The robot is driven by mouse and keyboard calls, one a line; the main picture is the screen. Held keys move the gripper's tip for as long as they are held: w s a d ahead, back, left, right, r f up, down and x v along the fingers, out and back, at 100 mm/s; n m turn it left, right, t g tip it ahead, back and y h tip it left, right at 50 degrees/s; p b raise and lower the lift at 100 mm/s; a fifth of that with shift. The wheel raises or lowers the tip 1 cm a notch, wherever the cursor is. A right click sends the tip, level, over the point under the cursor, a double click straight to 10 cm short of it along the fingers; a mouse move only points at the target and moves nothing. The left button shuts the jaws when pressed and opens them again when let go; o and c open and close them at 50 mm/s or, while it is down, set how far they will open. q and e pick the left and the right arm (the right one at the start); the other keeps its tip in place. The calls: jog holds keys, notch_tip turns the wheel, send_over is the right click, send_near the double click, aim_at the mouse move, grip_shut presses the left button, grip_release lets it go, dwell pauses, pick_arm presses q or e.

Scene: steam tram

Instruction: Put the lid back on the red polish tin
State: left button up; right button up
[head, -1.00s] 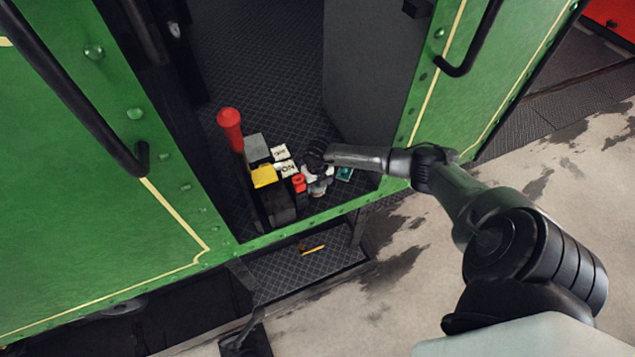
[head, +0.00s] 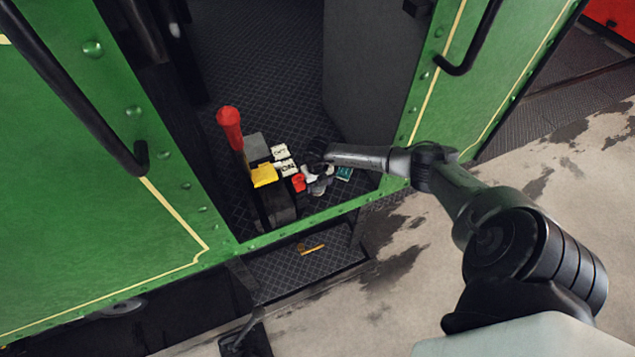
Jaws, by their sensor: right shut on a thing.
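A small red thing, which looks like the polish tin (head: 298,181), is on the dark cab floor just inside the doorway. My right gripper (head: 311,188) is low over the floor, close against the right side of the red thing. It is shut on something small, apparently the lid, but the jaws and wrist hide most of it. At this size I cannot tell whether the lid touches the tin. My left gripper does not show.
A tall lever with a red handle (head: 229,128) stands left of the tin. A yellow block (head: 264,176) and white lettered plates (head: 285,168) are between them. A teal item (head: 344,173) lies to the right. A step (head: 290,276) hangs below the green doorway.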

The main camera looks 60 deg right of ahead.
dwell(0.3)
jog(key=o, duration=0.9)
jog(key=shift+s+d, duration=0.1)
jog(key=shift+s, duration=0.05)
jog(key=shift+c, duration=0.5)
jog(key=shift+o, duration=0.4)
jog(key=shift+r, duration=0.1)
